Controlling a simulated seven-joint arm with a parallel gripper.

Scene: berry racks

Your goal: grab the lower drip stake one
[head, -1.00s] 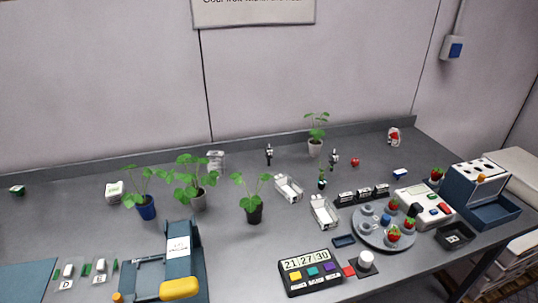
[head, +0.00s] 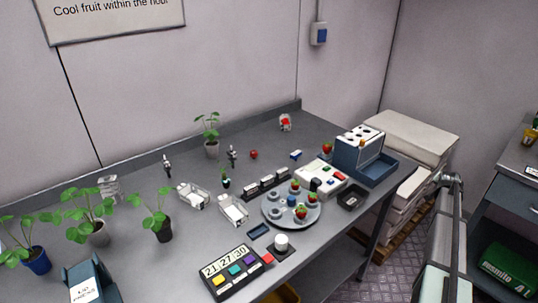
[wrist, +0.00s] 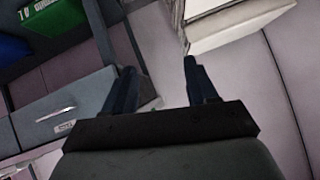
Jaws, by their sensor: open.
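Two small dark upright pieces with pale parts stand toward the back of the grey table in the head view, one at left (head: 167,166) and one at right (head: 232,155). They look like drip stakes, but they are too small to tell for sure. The left one sits slightly lower in the picture. My gripper (wrist: 160,82) is open and empty in the wrist view, its two dark fingers apart. The wrist view shows drawers and white stacked slabs, with no stake in it.
Potted plants (head: 163,228) stand at left, and another (head: 211,148) at the back. Clear punnets (head: 233,212), a round grey tray (head: 270,219) with strawberries, a button panel (head: 232,272) and a blue-grey box (head: 352,153) crowd the table. White slabs (head: 412,137) are stacked at right.

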